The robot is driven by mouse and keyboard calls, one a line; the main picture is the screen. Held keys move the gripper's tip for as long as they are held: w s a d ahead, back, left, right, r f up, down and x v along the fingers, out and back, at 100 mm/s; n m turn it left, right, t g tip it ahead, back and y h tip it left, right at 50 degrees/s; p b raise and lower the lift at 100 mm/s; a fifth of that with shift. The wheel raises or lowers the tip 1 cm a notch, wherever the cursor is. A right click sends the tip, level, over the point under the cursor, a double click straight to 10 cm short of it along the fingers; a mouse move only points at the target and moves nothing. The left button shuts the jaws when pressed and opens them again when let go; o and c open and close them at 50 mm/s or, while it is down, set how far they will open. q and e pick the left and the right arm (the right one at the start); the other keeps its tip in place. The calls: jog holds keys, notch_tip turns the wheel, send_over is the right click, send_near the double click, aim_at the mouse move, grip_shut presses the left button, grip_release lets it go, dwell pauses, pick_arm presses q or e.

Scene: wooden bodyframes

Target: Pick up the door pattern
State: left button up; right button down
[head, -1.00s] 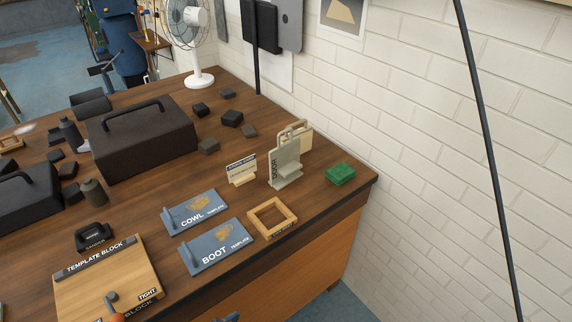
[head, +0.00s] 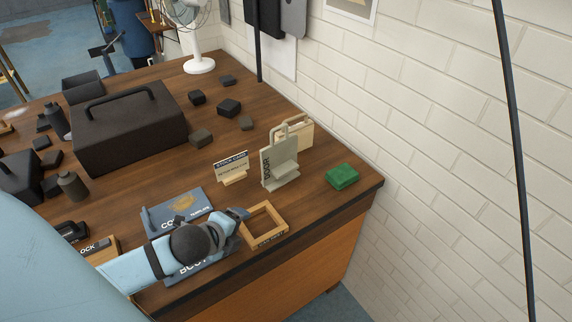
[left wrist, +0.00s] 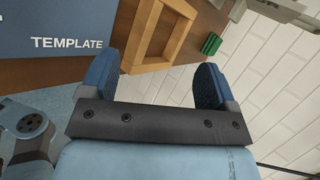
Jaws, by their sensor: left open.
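The door pattern (head: 268,170) is a pale grey upright plate lettered DOOR, standing on the bench near its right end. It has a handle-shaped top and a small ledge at its foot. My left gripper (head: 243,213) is open and empty, above the boot template and beside the wooden frame, nearer the front edge than the door pattern and apart from it. In the left wrist view the two blue fingers (left wrist: 157,88) are spread, with the wooden frame beyond them. My right gripper is not in view.
A wooden frame (head: 282,232), a stock card (head: 232,166) and a green block (head: 342,177) surround the door pattern. A pale wooden piece (head: 303,132) stands close behind it. The cowl template (head: 188,203) and partly covered boot template (head: 178,275) lie left. A brick wall (head: 440,130) bounds the right.

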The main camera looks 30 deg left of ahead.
pick_arm(q)
jog(key=w+a+m, duration=0.1)
jog(key=m, duration=0.1)
jog(key=w+a+r+m+t, duration=0.1)
jog(key=w+m, duration=0.1)
jog(key=m, duration=0.1)
jog(key=w+a+m+t+h, duration=0.1)
jog(key=m, duration=0.2)
jog(key=shift+w+a+r, duration=0.15)
jog(key=shift+w+a, duration=0.1)
jog(key=shift+a, duration=0.1)
jog(key=w+a+r+m+t+h, duration=0.1)
jog(key=w+a+r+m+h, duration=0.25)
jog(key=m, duration=1.05)
send_near(275, 171)
jog(key=p+x, duration=0.1)
jog(key=x, duration=0.3)
jog(key=shift+f, duration=0.15)
jog(key=shift+n, duration=0.3)
jog(key=p+x, duration=0.1)
jog(key=x, duration=0.3)
jog(key=shift+w+d, duration=0.1)
jog(key=shift+w+d+f, duration=0.1)
jog(key=shift+w+f, duration=0.15)
jog(key=shift+w, duration=0.15)
jog(key=c, duration=1.1)
jog(key=shift+r, duration=0.15)
notch_tip(275, 171, up, 20)
